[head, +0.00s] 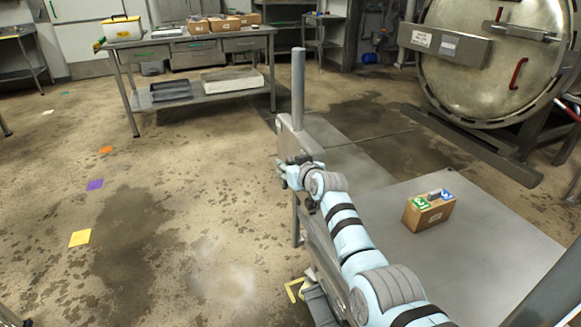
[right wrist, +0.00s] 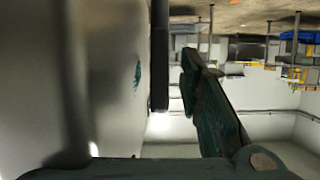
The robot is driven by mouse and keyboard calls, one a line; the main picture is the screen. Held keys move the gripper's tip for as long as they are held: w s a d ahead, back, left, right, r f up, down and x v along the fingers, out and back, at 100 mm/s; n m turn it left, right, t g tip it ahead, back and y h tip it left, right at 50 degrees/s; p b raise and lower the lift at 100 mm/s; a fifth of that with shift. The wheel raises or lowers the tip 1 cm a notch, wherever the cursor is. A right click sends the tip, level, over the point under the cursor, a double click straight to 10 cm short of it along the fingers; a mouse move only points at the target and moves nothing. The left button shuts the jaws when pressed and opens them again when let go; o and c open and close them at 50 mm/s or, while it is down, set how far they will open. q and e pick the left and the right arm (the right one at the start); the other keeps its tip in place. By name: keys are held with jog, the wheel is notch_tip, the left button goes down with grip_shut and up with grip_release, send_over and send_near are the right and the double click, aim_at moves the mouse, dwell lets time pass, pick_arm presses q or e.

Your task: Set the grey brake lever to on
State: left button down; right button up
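My right gripper (head: 284,168) is at the left side of this panel, low beside the post; the wrist partly hides the area. In the right wrist view one dark green finger (right wrist: 210,105) shows beside a dark upright bar (right wrist: 159,55), with a gap between them. The other finger is not clear. My left gripper is out of view.
A cardboard box (head: 428,212) with green and blue labels sits on the cart's grey top (head: 475,255). The round autoclave door (head: 490,65) is at the back right. A steel table (head: 140,45) with boxes stands at the back left. The floor at left is open, with coloured markers.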

jog(key=v, duration=0.8)
